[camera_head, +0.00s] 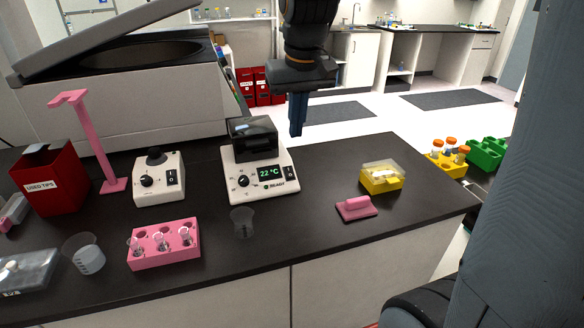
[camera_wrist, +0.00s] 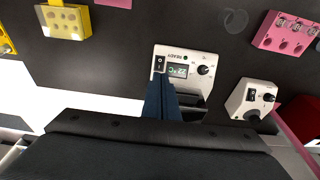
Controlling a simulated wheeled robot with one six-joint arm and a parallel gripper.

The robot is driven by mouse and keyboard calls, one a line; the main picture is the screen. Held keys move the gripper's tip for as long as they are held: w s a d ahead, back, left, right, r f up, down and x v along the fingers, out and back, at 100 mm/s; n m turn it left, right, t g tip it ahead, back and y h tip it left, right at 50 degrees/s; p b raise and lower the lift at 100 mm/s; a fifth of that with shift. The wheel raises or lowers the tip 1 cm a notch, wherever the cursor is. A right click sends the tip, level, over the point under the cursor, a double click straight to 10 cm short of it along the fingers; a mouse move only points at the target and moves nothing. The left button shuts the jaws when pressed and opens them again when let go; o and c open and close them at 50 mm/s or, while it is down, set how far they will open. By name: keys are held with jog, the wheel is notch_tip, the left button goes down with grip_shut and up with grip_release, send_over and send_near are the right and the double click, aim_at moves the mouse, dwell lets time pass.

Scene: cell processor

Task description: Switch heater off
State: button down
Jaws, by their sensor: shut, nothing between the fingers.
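The heater (camera_head: 236,192) is a white box with a dark block on top, a knob, a green display (camera_head: 271,173) reading 22 °C and a black rocker switch (camera_head: 291,171) at the display's right. It also shows upside down in the wrist view (camera_wrist: 213,60), with its switch (camera_wrist: 160,63) just beyond my fingertips. My gripper (camera_head: 296,133) is shut and empty, pointing down behind and above the heater's right side. In the wrist view, the blue fingers (camera_wrist: 161,78) overlap the heater's edge beside the switch. I cannot tell whether they touch it.
A smaller white device (camera_head: 146,192) with knob and switch stands left of the heater. A pink tube rack (camera_head: 160,256), a beaker (camera_head: 241,222), a pink block (camera_head: 357,208) and a yellow box (camera_head: 381,185) are on the dark bench (camera_head: 330,160). A large centrifuge (camera_head: 110,120) stands behind left.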

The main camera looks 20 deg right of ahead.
aim_at(291, 176)
jog(key=p+x, duration=0.3)
jog(key=x, duration=1.1)
